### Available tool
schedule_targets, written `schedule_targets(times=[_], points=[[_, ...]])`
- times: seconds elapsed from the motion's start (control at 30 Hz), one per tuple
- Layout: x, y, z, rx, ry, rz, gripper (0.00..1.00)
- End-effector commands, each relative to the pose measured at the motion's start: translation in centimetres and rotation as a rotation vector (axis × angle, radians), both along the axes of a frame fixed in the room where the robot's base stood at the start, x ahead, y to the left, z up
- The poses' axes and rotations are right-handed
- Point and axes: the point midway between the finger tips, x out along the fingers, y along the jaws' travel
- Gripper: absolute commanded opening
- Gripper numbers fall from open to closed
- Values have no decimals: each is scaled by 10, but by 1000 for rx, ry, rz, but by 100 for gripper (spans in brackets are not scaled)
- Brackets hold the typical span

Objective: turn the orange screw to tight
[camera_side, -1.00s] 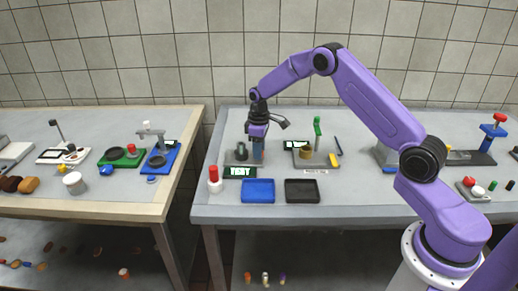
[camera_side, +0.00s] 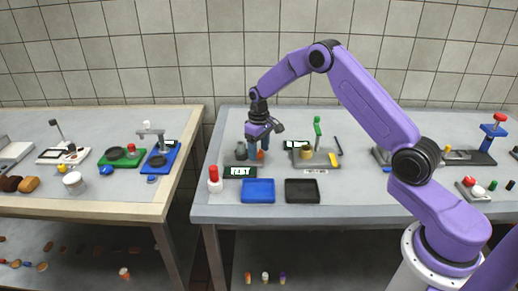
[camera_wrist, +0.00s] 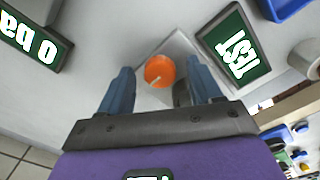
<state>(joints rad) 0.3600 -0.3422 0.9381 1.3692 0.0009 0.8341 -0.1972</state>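The orange screw (camera_wrist: 160,71) shows its round head with a pale pointer line in the wrist view. It sits on a light square plate (camera_wrist: 150,98). In the side view the screw (camera_side: 260,155) shows small, just beside my fingers. My gripper (camera_wrist: 160,68) is open, with one blue finger to the left and one to the right of the screw's head, and a gap on both sides. In the side view my gripper (camera_side: 259,148) points down at the screw. How far the fingertips are above the plate I cannot tell.
A green-and-white "TEST" sign (camera_side: 240,172) lies in front, beside a red-topped white bottle (camera_side: 214,180). A blue tray (camera_side: 258,190) and a black tray (camera_side: 302,190) lie near the table edge. A grey object (camera_side: 241,151) stands close left of my gripper.

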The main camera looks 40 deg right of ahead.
Motion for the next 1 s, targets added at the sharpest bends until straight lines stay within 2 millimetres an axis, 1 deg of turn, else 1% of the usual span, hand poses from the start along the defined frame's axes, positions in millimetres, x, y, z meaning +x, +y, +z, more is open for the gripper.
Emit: schedule_targets(times=[0.27, 0.37, 0.43, 0.57, 1.0], points=[[0, 0, 0, -1, 0, 2, 63], [1, 0, 6, -1, -2, 2, 63], [1, 0, 14, 0, -3, 2, 63], [1, 0, 37, -1, -5, 2, 63], [1, 0, 130, -1, -5, 2, 63]])
